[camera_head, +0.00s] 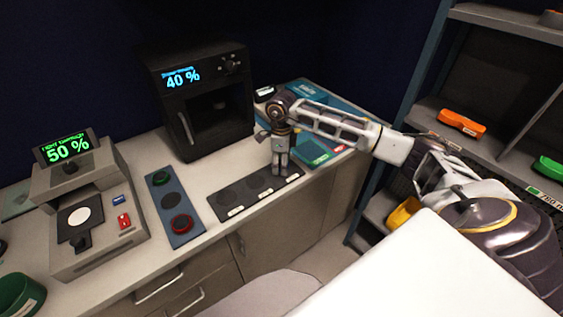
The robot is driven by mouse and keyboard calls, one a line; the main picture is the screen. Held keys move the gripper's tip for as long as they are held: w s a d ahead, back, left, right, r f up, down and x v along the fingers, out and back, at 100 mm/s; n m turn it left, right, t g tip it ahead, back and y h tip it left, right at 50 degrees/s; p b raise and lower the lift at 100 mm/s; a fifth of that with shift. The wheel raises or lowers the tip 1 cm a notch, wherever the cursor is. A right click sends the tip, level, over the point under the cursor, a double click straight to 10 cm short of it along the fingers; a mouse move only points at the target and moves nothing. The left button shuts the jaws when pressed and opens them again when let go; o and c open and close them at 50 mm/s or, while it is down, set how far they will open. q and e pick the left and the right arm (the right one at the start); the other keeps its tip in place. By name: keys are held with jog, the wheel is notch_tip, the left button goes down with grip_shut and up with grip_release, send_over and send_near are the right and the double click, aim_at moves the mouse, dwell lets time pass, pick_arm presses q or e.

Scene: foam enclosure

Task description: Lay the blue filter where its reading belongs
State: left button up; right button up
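I cannot make out a blue filter anywhere; one may be hidden at my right gripper's fingertips. My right gripper (280,170) points down over the right part of a dark strip (222,201) with round spots and white labels along its front. Its fingers look close together, but what is between them is too small to tell. A blue-grey tray (182,238) holds a green-rimmed disc (161,180) at the back and a red-rimmed disc (182,224) at the front, with a dark empty-looking spot between. A meter (110,240) reads "50 %" in green. My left gripper is out of view.
A black oven-like device (207,135) showing "40 %" stands behind the strip. A green bowl (22,294) is at lower left. Shelves (520,160) at right hold an orange item (461,123) and a green item (549,166).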

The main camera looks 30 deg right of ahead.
aim_at(281, 164)
jog(key=shift+o, duration=0.4)
jog(key=shift+r, duration=0.55)
notch_tip(281, 164, up, 6)
jog(key=shift+f+b, duration=0.15)
jog(key=shift+b, duration=0.15)
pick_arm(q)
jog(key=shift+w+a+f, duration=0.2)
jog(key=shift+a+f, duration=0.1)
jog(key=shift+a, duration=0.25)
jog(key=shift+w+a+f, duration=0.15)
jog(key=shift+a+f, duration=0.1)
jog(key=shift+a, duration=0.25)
pick_arm(e)
notch_tip(281, 164, up, 6)
jog(key=shift+f, duration=0.25)
